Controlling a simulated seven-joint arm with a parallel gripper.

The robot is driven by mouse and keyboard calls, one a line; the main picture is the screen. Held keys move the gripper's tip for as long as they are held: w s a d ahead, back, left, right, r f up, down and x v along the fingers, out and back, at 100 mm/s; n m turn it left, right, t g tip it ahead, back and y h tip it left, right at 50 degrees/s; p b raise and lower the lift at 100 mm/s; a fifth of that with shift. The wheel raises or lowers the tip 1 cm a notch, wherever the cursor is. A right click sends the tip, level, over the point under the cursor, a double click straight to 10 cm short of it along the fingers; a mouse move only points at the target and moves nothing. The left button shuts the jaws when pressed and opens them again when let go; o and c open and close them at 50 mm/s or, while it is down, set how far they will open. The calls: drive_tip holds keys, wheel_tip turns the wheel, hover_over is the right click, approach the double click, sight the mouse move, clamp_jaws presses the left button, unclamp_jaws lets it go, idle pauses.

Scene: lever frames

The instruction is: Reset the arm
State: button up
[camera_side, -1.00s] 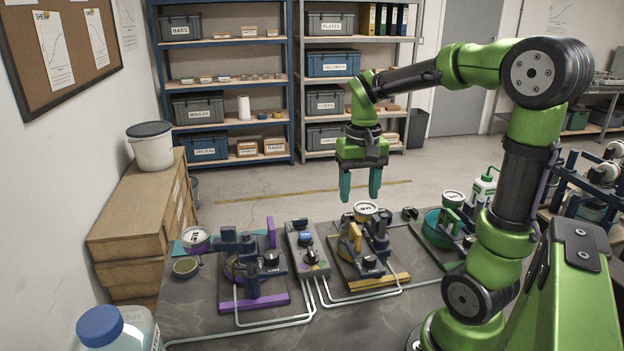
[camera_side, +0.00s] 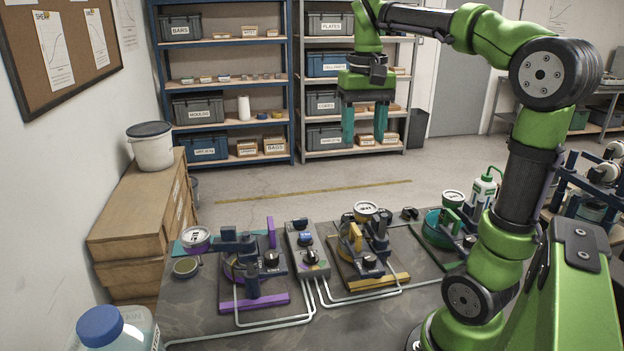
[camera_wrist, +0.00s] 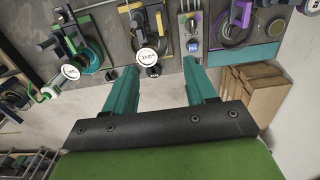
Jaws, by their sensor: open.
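My gripper (camera_side: 364,124) has teal fingers and hangs pointing down, high above the bench in the side view. Its fingers are apart with nothing between them. In the wrist view my gripper (camera_wrist: 195,70) shows both fingers spread, with the bench far below. The purple lever frame (camera_side: 252,272) stands at the left of the bench. The yellow lever frame (camera_side: 366,254) stands in the middle. The green lever frame (camera_side: 446,232) is at the right, partly hidden by my arm. A grey control box (camera_side: 307,250) with knobs sits between the purple and yellow frames.
Labelled round tins, one by the yellow frame (camera_side: 366,211) and one by the purple frame (camera_side: 196,239), stand on the bench. A white bottle (camera_side: 483,190) stands at the right. The air around my gripper is clear.

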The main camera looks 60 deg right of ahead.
drive_tip(key=s+a+f+n+t+y, duration=0.1)
drive_tip(key=a+f+n+t, duration=0.1)
drive_tip(key=a+f, duration=0.3)
drive_tip(key=s+a+f+n+t+y, duration=0.1)
drive_tip(key=a+f+t, duration=0.4)
drive_tip(key=a, duration=0.6)
drive_tip(key=shift+s+a+n, duration=0.4)
drive_tip(key=shift+s+n, duration=0.05)
drive_tip(key=shift+n, duration=0.55)
drive_tip(key=shift+o, duration=0.2)
